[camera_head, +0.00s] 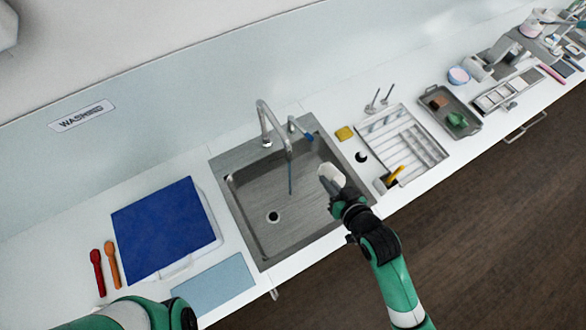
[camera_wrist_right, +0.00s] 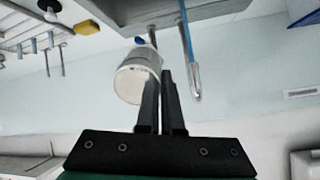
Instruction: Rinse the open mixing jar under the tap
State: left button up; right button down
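The white mixing jar (camera_head: 332,175) is over the right part of the sink (camera_head: 262,245), just right of the tap's water. My right gripper (camera_head: 342,192) is shut on the jar's edge; the wrist view shows its two fingers (camera_wrist_right: 165,88) close together at the side of the jar (camera_wrist_right: 132,82). The jar is tilted; its inside is not clear. The tap (camera_head: 265,122) has a curved metal spout, and a thin blue stream (camera_head: 290,178) falls from it. The spout (camera_wrist_right: 195,82) and stream (camera_wrist_right: 184,30) also show in the wrist view, apart from the jar. My left gripper's fingers are out of view.
A blue mat (camera_head: 160,230), a red spoon (camera_head: 97,272) and an orange one (camera_head: 112,265) lie left of the sink. A yellow sponge (camera_head: 344,133) and a drying rack (camera_head: 412,145) stand right of it. The left part of the basin is clear.

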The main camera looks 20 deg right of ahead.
jog(key=s+a+p, duration=0.2)
jog(key=s, duration=0.5)
jog(key=shift+s, duration=0.35)
dwell(1.4)
jog(key=a+p+v, duration=0.1)
jog(key=p+v, duration=0.3)
jog(key=v, duration=0.2)
jog(key=shift+r, duration=0.4)
jog(key=shift+w, duration=0.1)
dwell(0.8)
